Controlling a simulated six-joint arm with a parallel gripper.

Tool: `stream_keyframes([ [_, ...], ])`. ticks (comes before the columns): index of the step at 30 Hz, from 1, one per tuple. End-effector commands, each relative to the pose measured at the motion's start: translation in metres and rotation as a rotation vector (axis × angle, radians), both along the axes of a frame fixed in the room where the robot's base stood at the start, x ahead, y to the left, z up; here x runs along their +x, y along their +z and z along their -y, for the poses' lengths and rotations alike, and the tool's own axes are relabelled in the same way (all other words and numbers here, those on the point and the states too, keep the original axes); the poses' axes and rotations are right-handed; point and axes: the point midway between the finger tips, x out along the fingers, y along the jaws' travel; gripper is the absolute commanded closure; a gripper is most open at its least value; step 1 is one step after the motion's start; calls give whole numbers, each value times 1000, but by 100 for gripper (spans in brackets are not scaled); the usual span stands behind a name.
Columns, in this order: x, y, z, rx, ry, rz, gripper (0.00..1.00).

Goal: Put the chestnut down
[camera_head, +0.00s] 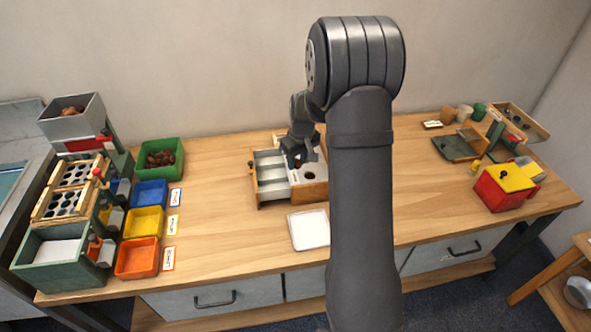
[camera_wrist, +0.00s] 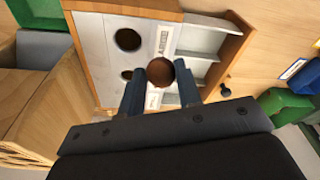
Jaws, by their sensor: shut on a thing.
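The chestnut (camera_wrist: 160,73) is round and brown, held between the two fingertips in the wrist view. My gripper (camera_wrist: 160,88) is shut on it, above a wooden box with a grey top plate (camera_wrist: 97,30). The plate has round dark holes (camera_wrist: 129,40), and a white label lies beside them. In the head view my gripper (camera_head: 296,158) is over the same box (camera_head: 318,186), and the chestnut cannot be made out there. I cannot tell how far the chestnut is above the plate.
A compartment drawer (camera_head: 268,170) sticks out of the box's left side. A white tray (camera_head: 309,230) lies in front. Green (camera_head: 159,159), blue (camera_head: 150,193), yellow (camera_head: 143,222) and orange (camera_head: 137,258) bins stand left. A red-yellow box (camera_head: 503,187) stands right. Bare tabletop lies between.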

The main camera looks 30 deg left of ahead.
Motion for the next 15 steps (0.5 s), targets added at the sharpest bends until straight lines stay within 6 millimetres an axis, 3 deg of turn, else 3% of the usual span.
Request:
stream_keyframes([
  [5, -2, -9, -7, -1, 0, -2, 82],
  [12, -2, -41, -6, -2, -1, -3, 82],
  [15, -2, -45, -6, -1, -1, -1, 82],
])
